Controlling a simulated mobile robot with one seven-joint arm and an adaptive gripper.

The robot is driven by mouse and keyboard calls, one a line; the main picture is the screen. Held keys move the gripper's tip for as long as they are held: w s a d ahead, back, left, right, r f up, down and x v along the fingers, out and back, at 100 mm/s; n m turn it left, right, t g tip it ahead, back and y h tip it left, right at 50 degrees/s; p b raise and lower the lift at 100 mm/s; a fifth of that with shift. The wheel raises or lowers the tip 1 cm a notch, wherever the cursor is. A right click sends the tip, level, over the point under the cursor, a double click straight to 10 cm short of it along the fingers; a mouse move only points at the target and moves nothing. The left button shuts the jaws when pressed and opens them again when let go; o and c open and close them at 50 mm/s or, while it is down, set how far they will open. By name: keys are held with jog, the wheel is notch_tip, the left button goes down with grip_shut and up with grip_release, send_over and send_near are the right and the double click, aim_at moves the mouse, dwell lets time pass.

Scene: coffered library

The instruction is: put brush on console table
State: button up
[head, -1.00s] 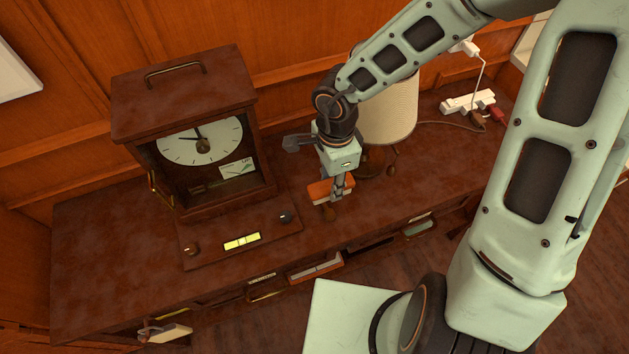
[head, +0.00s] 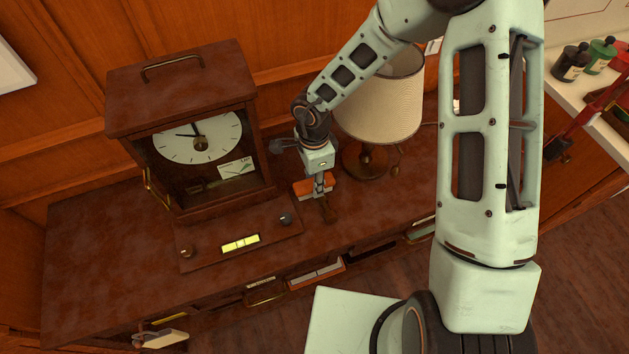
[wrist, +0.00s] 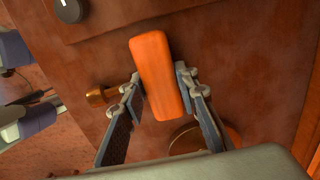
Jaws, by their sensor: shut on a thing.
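The brush has an orange block (head: 311,187) with a pale edge and a brown handle (head: 330,211) pointing to the table's front. My gripper (head: 319,186) is shut on it, between the clock and the lamp. In the wrist view the orange block (wrist: 155,75) sits between my two fingers (wrist: 163,92), and the handle (wrist: 102,96) sticks out to the left. The console table (head: 95,255) is dark reddish wood and lies under the brush. I cannot tell whether the brush touches the top.
A wooden clock (head: 195,140) with a knobbed base (head: 212,252) stands left of my gripper. A lamp with a cream shade (head: 385,105) stands close on the right. The table's left end and the strip near the front edge are clear. Small drawers line the front.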

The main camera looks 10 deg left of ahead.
jog(key=o, duration=1)
notch_tip(320, 180, up, 12)
jog(key=p, duration=0.2)
